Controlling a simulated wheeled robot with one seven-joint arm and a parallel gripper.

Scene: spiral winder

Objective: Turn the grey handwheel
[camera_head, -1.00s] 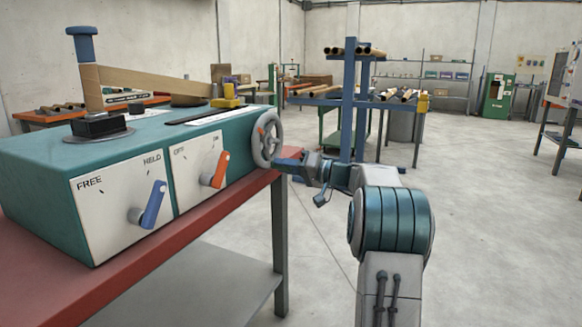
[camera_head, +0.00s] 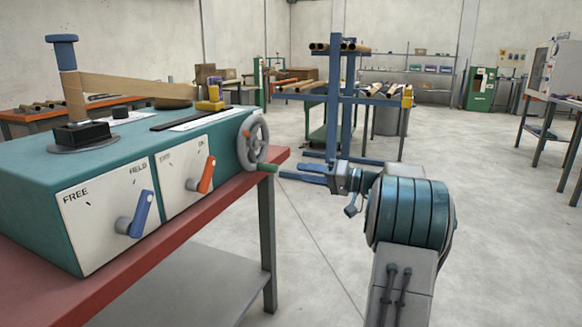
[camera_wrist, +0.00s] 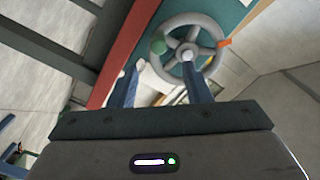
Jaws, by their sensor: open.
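The grey handwheel (camera_head: 246,148) is on the right end of the teal winder, with an orange mark on its rim and a green handle (camera_head: 268,167) at its lower right. In the wrist view the handwheel (camera_wrist: 212,27) faces me, its green handle (camera_wrist: 157,47) at the left of the rim and the orange mark at the right. My gripper (camera_head: 281,171) is open and empty, just right of the green handle. In the wrist view its two fingers (camera_wrist: 160,66) point at the wheel, with the handle between and beyond the tips; the exact gap is hard to judge.
The winder stands on a red-topped bench (camera_head: 190,220) whose edge runs below the wheel. Its front has a blue lever (camera_head: 141,213) and an orange lever (camera_head: 206,175). A blue rack (camera_head: 334,100) with tubes stands behind my arm.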

